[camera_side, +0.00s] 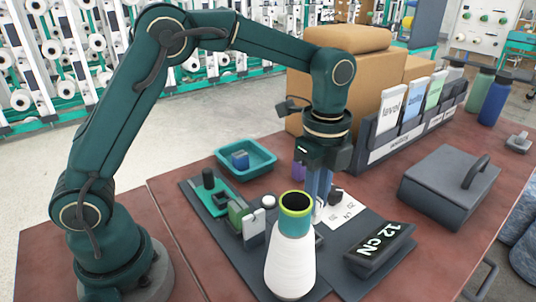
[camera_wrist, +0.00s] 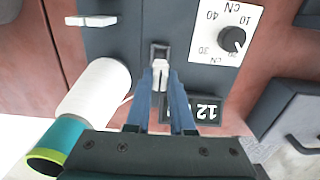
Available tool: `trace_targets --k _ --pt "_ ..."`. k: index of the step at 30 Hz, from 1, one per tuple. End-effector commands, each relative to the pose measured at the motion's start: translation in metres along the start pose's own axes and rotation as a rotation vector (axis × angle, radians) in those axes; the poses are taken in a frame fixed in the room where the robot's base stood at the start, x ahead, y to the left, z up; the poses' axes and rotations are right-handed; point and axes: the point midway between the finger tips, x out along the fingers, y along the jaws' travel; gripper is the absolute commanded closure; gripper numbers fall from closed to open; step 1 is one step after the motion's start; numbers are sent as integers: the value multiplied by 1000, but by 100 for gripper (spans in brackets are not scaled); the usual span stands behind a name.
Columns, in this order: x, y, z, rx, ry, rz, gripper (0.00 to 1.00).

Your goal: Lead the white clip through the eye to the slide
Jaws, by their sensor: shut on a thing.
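My gripper (camera_wrist: 161,88) has two blue fingers closed on a small white clip (camera_wrist: 160,74). A dark square piece (camera_wrist: 159,52) shows just beyond the clip; I cannot tell if they touch. In the side view my gripper (camera_side: 318,192) points down behind the yarn cone, and the clip is not clear there. The white yarn cone (camera_side: 290,266), with a teal and lime top, stands at the front of the dark board (camera_side: 338,278). A faint white thread shows beside the cone (camera_wrist: 98,88) in the wrist view. I cannot identify the eye or the slide for certain.
A 12 cN display (camera_side: 380,249) and a dial card (camera_wrist: 226,33) lie right of the gripper. Left are a teal fixture (camera_side: 212,197), upright blocks (camera_side: 245,217) and a white-topped post (camera_side: 268,201). A teal tray (camera_side: 262,163) is behind; a dark handled box (camera_side: 448,187) is right.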

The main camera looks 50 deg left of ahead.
Motion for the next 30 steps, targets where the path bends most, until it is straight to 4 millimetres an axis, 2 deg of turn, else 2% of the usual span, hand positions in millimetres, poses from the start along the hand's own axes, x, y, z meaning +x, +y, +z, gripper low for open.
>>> trace_targets --k 3,14,22,30 --pt "-11 -1 0 0 0 -2 100" --pt "-15 0 0 0 0 1 100" --pt "-34 0 0 0 1 -2 100" --pt "-34 1 1 -1 0 1 100"
